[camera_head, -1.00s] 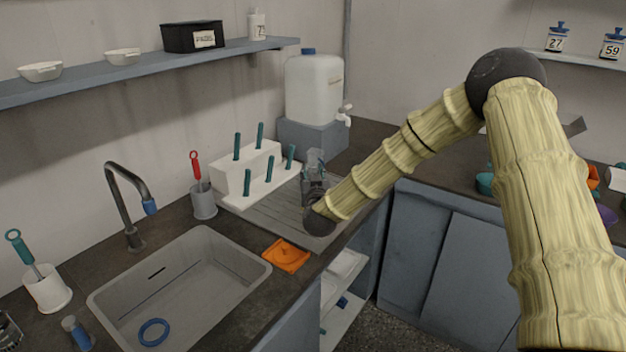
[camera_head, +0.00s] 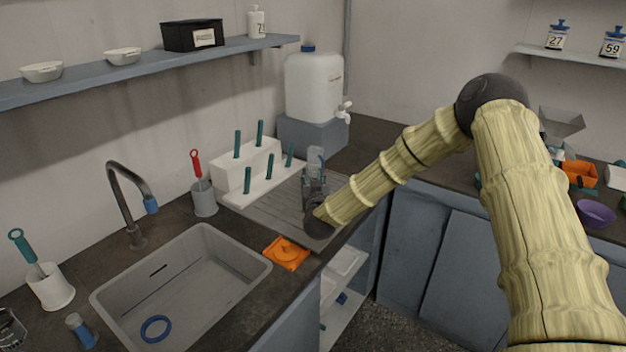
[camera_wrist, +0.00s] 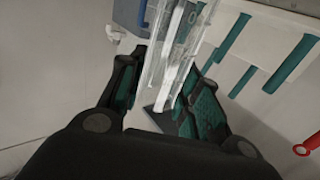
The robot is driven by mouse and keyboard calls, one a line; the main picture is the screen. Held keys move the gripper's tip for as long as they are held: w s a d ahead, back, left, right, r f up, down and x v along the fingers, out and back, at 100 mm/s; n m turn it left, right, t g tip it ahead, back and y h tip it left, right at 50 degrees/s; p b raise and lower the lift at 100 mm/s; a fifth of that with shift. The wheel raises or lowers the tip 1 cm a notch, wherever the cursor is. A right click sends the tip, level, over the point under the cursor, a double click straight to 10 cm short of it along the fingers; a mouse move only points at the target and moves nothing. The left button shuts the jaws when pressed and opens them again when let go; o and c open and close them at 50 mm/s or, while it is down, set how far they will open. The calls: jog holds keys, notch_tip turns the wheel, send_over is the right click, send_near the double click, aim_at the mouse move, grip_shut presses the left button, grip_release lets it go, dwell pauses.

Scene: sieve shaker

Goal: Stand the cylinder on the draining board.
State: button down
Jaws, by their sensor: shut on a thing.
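The cylinder (camera_head: 316,158) is clear and looks roughly upright over the draining board's far right part. My gripper (camera_head: 314,186) is shut on it, and my dark wrist partly hides its lower part. In the wrist view the clear cylinder (camera_wrist: 178,45) stands between the green-padded fingers of my gripper (camera_wrist: 163,84). The draining board (camera_head: 268,218) is grey and ribbed, between the sink and the water container. I cannot tell whether the cylinder's base touches it.
A white peg rack (camera_head: 236,176) with several teal pegs stands behind the board, left of my gripper. A water container (camera_head: 314,88) with a tap stands at the back. The sink (camera_head: 243,262), an orange item (camera_head: 287,253) and a brush holder (camera_head: 203,200) lie to the left.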

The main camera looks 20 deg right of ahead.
jog(key=shift+f, duration=0.1)
jog(key=c, duration=1)
grip_release()
jog(key=shift+c, duration=0.2)
jog(key=b+v, duration=0.1)
jog(key=v, duration=1.1)
jog(key=shift+b, duration=0.4)
